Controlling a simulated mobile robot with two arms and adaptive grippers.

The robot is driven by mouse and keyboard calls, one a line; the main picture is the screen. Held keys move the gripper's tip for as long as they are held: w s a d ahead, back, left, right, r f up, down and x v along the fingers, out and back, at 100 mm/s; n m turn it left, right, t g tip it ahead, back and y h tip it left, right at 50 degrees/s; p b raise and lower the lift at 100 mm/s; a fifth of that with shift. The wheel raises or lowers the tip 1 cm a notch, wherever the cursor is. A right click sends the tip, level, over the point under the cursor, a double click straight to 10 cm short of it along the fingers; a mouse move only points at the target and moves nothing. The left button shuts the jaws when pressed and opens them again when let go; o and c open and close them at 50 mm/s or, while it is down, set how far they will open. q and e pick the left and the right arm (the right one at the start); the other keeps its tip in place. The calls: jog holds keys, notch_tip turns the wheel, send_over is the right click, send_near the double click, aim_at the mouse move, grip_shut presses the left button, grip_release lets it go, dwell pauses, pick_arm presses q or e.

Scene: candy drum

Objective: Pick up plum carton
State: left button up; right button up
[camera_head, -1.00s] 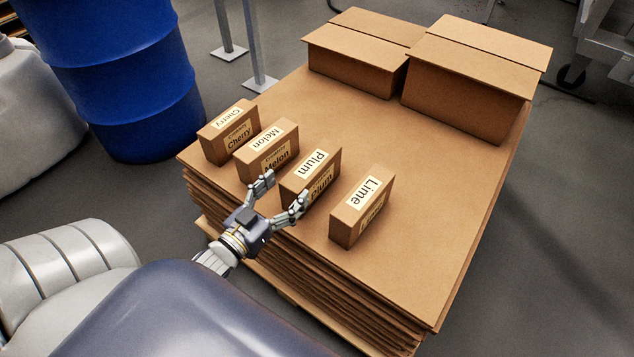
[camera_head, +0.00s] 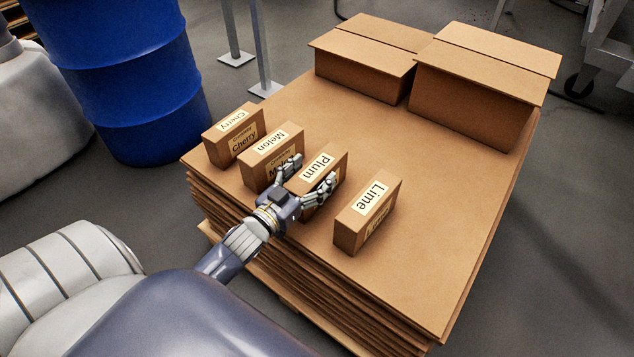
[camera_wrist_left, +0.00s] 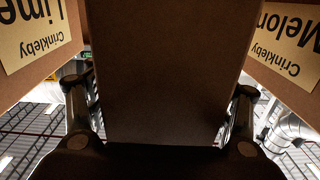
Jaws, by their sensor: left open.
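The plum carton (camera_head: 323,164) is a small brown box with a cream "Plum" label, standing on the cardboard stack between the melon and lime cartons. My left gripper (camera_head: 307,178) is open at its near end, with one finger along each side; the gripper hides part of its front. In the left wrist view the plum carton (camera_wrist_left: 165,65) fills the middle, between the two open fingers (camera_wrist_left: 160,112). I cannot tell whether the fingers touch it. My right gripper is not in view.
The melon carton (camera_head: 262,162) stands close on the left and the lime carton (camera_head: 367,215) on the right. The cherry carton (camera_head: 222,143) is farther left. Two large boxes (camera_head: 470,105) stand at the back of the cardboard stack (camera_head: 440,200). A blue drum (camera_head: 125,80) stands left of the stack.

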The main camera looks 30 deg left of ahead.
pick_arm(q)
jog(key=c, duration=1.3)
jog(key=shift+r, duration=0.1)
jog(key=shift+c, duration=0.5)
